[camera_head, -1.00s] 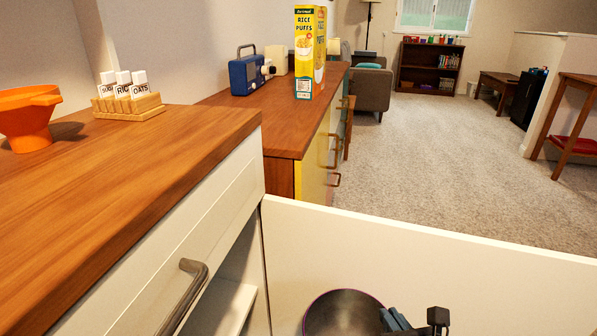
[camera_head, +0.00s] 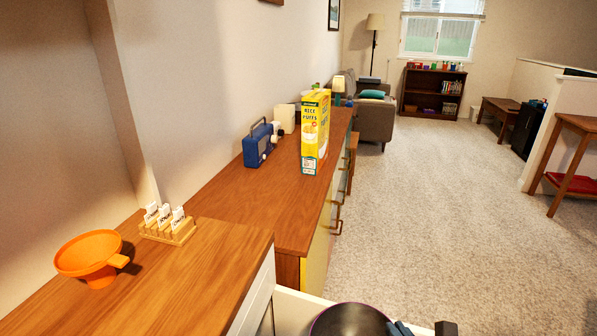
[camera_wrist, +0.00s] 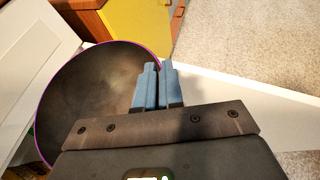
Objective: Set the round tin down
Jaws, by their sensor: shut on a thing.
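The round tin (camera_head: 348,322) is a dark, open-topped vessel with a thin purple rim, at the bottom edge of the head view. In the wrist view the round tin (camera_wrist: 85,95) fills the left half, its dark inside facing the camera. My gripper (camera_wrist: 158,80) has its two blue fingers close together at the tin's right rim, and it is shut on that rim. In the head view my gripper (camera_head: 402,327) shows only in part beside the tin. The tin is held in front of the white cabinet door; its underside is hidden.
A wooden counter (camera_head: 215,270) holds an orange funnel (camera_head: 90,256) and a label rack (camera_head: 168,226). The farther counter (camera_head: 270,205) holds a blue radio (camera_head: 257,145) and a yellow cereal box (camera_head: 315,132).

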